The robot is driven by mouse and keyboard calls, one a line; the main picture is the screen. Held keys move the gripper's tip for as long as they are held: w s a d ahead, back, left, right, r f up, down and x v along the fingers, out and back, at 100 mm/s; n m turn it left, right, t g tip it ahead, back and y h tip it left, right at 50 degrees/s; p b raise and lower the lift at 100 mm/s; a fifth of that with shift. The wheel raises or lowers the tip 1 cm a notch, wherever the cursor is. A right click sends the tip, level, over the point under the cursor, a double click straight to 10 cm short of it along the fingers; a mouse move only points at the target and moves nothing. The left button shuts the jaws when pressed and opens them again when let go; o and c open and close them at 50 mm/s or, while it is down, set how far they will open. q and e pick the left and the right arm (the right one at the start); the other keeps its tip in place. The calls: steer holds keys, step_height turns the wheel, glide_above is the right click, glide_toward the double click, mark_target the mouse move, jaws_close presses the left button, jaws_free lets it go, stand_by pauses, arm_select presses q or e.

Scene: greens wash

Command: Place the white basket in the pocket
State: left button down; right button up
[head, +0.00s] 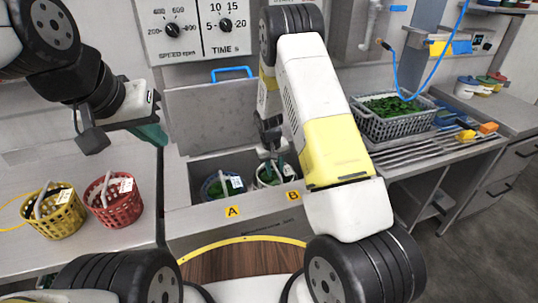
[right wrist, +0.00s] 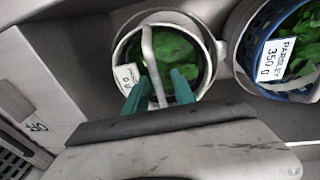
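The white basket (right wrist: 125,50) holds green leaves and carries a white tag. In the head view the white basket (head: 259,180) sits inside the machine's right pocket, behind label B (head: 292,196), partly hidden by my right arm. My right gripper (right wrist: 158,88) has its teal fingers on either side of the basket's upright handle (right wrist: 150,50), with small gaps showing beside it. In the head view my right gripper (head: 275,168) points down into the pocket. My left gripper (head: 150,133) is raised at the left, away from the baskets; its finger gap is hidden.
A blue basket (head: 208,190) with greens sits in the pocket behind label A (head: 232,211). Red (head: 123,211) and yellow (head: 60,222) baskets stand on the left counter. A grey crate of greens (head: 395,124) stands on the right rack. The machine's lid (head: 215,115) is open.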

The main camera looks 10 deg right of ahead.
steer(key=s+r+t+y, duration=0.1)
steer(key=s+r, duration=0.3)
steer(key=r, duration=0.6)
steer(key=s+r+m+y, duration=0.1)
steer(key=s+r, duration=0.3)
steer(key=r, duration=0.6)
steer(key=s+r+t, duration=0.1)
steer(key=s+r, duration=0.3)
steer(key=r, duration=0.6)
steer(key=s+r+t, duration=0.1)
steer(key=s+r, duration=0.1)
steer(key=s, duration=0.4)
steer(key=s+d+r+t+y, duration=0.1)
steer(key=s+r, duration=0.2)
steer(key=s, duration=0.3)
steer(key=s+r, duration=0.3)
steer(key=s, duration=0.4)
steer(key=shift+d+m+t+y, duration=0.15)
steer(key=shift+m+t+y, duration=0.15)
steer(key=shift+t, duration=0.1)
steer(key=shift+r, duration=0.1)
